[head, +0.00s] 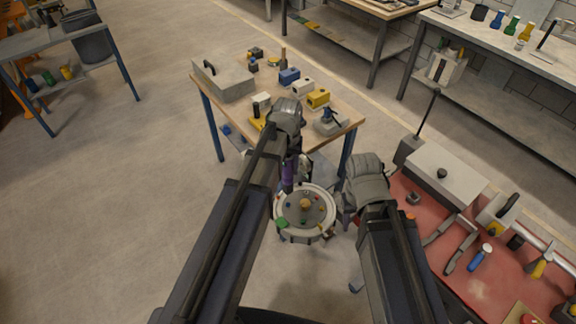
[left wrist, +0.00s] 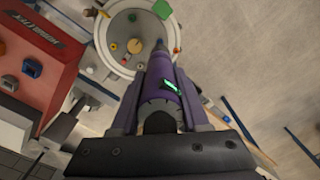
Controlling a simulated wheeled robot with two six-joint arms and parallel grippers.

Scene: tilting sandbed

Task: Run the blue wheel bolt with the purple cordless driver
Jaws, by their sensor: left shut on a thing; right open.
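The purple cordless driver (left wrist: 161,95) is held between the fingers of my left gripper (left wrist: 158,92), which is shut on it. In the head view the driver (head: 288,171) is mostly hidden by my left wrist. Its nose reaches over the round pale wheel (left wrist: 118,65), which also shows in the head view (head: 280,206). The wheel carries several small coloured bolts around a tan hub (head: 306,204). I cannot make out the blue bolt for sure. My right gripper (head: 339,209) is open beside the wheel's right edge.
A wooden-topped table (head: 215,101) with blocks and a grey box stands beyond the wheel. A red-topped bench (head: 488,289) with hand tools lies at the right. A grey shelf bench (head: 540,62) is at the back right.

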